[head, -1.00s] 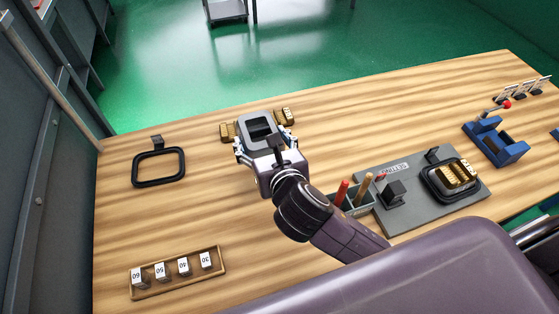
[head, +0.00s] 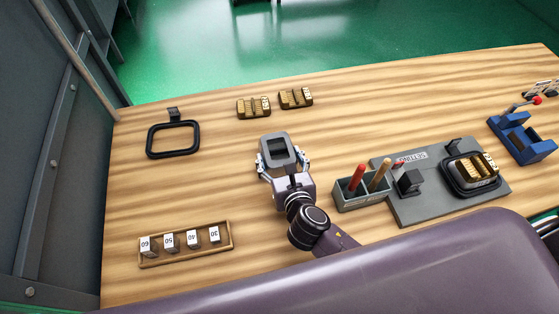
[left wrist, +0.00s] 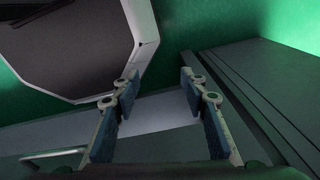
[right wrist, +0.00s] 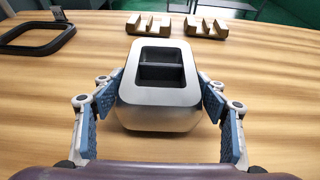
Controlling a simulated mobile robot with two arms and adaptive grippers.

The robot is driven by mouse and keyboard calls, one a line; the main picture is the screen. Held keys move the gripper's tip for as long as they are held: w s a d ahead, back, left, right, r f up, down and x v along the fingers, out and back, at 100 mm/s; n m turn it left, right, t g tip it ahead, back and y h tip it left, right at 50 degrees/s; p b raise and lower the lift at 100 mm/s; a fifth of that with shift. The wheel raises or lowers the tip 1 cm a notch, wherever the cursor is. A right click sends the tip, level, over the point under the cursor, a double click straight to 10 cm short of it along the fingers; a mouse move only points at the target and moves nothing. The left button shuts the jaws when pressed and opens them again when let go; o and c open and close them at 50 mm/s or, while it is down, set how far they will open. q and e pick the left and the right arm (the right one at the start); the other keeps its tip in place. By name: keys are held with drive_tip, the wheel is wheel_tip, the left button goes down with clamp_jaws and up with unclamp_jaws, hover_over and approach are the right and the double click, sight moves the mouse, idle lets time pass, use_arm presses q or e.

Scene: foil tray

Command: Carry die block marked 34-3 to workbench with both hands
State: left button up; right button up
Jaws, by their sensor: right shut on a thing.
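A grey metal block with a dark two-part recess (head: 276,147) is over the middle of the workbench (head: 215,185). It shows large in the right wrist view (right wrist: 157,95). My right gripper (head: 282,166) is shut on this block, one blue-padded finger on each side; the fingers also show in the right wrist view (right wrist: 160,105). I cannot read any marking 34-3 on it. Whether it touches the bench is unclear. My left gripper (left wrist: 158,95) is open and empty in the left wrist view, away from the block; it is not in the head view.
Two brass pieces (head: 253,107) (head: 296,97) lie at the back. A black frame (head: 172,139) lies left, a tray of numbered weights (head: 187,242) front left. A tool bin (head: 361,192), a grey setting plate (head: 415,205) and a blue press (head: 522,140) stand right.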

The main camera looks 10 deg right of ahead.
drive_tip(key=shift+w+f, duration=0.1)
drive_tip(key=shift+f, duration=0.7)
drive_tip(key=o, duration=2.1)
drive_tip(key=shift+f, duration=0.25)
drive_tip(key=b+v, duration=0.1)
drive_tip(key=v, duration=1)
drive_tip(key=shift+s+r, duration=0.1)
drive_tip(key=shift+s, duration=0.3)
drive_tip(key=shift+s+r, duration=0.2)
drive_tip(key=shift+s, duration=0.05)
